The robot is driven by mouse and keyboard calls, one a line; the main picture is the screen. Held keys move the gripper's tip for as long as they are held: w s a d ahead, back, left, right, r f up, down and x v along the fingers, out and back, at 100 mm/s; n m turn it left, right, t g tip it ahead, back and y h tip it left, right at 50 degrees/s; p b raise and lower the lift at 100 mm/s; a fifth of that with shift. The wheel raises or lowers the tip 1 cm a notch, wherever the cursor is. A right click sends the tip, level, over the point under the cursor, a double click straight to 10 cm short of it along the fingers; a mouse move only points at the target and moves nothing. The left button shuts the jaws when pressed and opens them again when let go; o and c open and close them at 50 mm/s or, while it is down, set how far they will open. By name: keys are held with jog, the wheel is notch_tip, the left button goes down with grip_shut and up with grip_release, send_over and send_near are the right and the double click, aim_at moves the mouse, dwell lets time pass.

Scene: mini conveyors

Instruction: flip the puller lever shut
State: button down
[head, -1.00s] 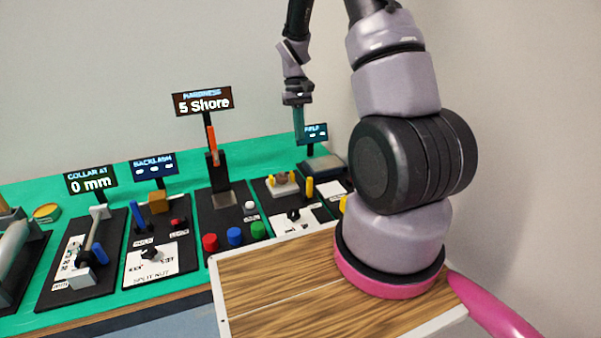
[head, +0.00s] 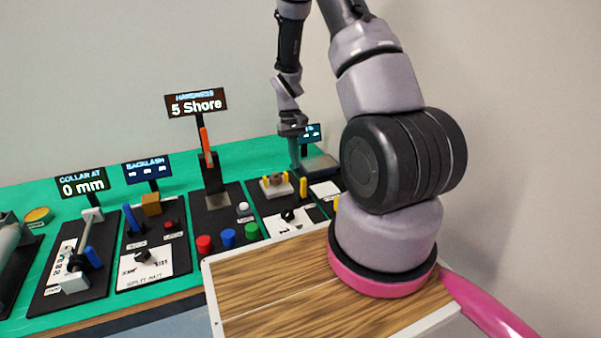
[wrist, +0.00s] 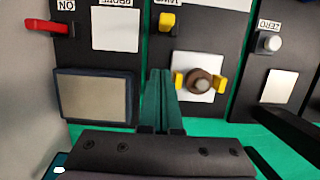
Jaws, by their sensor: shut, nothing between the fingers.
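The puller station is a black panel with a pale square plate (head: 266,192) carrying a brown round part between two yellow jaws. In the wrist view, the brown part (wrist: 200,83) and jaws (wrist: 220,82) sit right of my fingers. A yellow lever (head: 303,187) stands upright beside the plate in the head view. In the wrist view, a yellow lever (wrist: 167,22) is at the top, beyond the fingertips, by a partly cut-off label. My gripper (head: 294,166) is shut and empty, pointing down behind the lever; its fingers also show in the wrist view (wrist: 160,75). I see no contact with the lever.
A neighbouring panel has a red lever (wrist: 46,26) and a grey pad (wrist: 95,97). Another station has a silver knob (wrist: 270,42). A display (head: 312,133) stands behind my gripper. My arm hides the right end of the bench.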

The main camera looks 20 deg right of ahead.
aim_at(303, 188)
jog(key=shift+x, duration=1.1)
jog(key=s, duration=0.2)
jog(key=shift+s+r, duration=0.1)
jog(key=shift+s, duration=0.9)
